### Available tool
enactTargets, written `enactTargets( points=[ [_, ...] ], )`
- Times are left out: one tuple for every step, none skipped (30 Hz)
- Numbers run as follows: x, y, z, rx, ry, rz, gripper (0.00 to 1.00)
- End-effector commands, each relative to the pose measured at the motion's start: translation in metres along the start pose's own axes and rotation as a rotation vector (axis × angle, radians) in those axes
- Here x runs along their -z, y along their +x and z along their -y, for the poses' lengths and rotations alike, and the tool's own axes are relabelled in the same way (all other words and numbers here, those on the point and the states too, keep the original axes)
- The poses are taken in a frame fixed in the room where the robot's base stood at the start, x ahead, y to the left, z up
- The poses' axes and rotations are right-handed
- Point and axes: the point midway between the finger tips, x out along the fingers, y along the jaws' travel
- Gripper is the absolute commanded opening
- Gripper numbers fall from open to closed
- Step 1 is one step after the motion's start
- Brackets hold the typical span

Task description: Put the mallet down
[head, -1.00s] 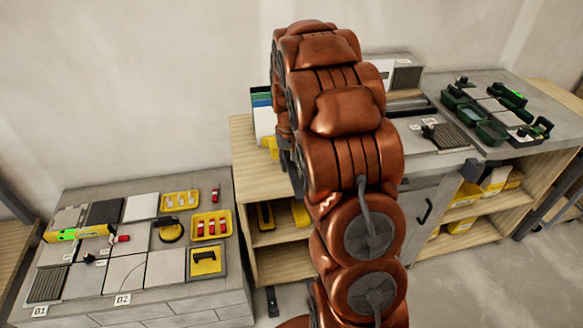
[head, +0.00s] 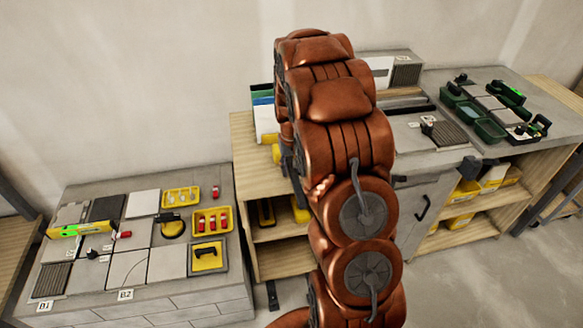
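I cannot make out the mallet in the head view; my copper-coloured arm blocks the middle of the picture. My gripper is not visible either, so what it holds cannot be seen. The low grey bench (head: 190,306) at the left bears tiles, with a yellow level (head: 82,229) lying across them. A yellow round tool with a dark handle (head: 172,228) lies near its middle. The grey worktop (head: 455,85) at the right is partly hidden by my arm.
Yellow trays (head: 212,219) with small parts and a black-handled item on yellow (head: 207,256) sit at the low bench's right side. Dark green cases (head: 489,129) crowd the right worktop. A wooden shelf unit (head: 283,262) stands between them. Floor shows at lower right.

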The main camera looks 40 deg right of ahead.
Motion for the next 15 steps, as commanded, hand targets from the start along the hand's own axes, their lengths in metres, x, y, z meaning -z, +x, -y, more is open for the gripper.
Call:
enactTargets(
  points=[
    [0.0, 0.0, 0.0, 0.0, 0.0, 0.0, 0.42],
    [0.0, 0.0, 0.0, 0.0, 0.0, 0.0, 0.46],
    [0.0, 0.0, 0.0, 0.0, 0.0, 0.0, 0.47],
    [-0.0001, 0.0, 0.0001, 0.0, 0.0, 0.0, 0.47],
    [-0.0002, 0.0001, 0.0001, 0.0, 0.0, 0.001, 0.47],
    [-0.0002, 0.0001, 0.0001, 0.0, 0.0, 0.001, 0.47],
    [-0.0002, 0.0001, 0.0001, 0.0, 0.0, 0.001, 0.47],
    [-0.0002, 0.0001, 0.0001, 0.0, 0.0, 0.001, 0.47],
    [-0.0002, 0.0001, 0.0001, 0.0, 0.0, 0.001, 0.47],
    [-0.0002, -0.0001, 0.0001, 0.0, 0.0, 0.001, 0.47],
    [-0.0001, -0.0006, 0.0001, 0.0, 0.0, 0.0, 0.47],
    [-0.0001, -0.0018, 0.0, 0.0, 0.0, 0.001, 0.47],
    [0.0001, -0.0024, 0.0001, 0.0, 0.0, 0.0, 0.47],
    [0.0004, -0.0037, 0.0001, 0.0, 0.0, -0.001, 0.47],
    [0.0008, -0.0068, 0.0, 0.0, 0.0, -0.002, 0.47]
  ],
)
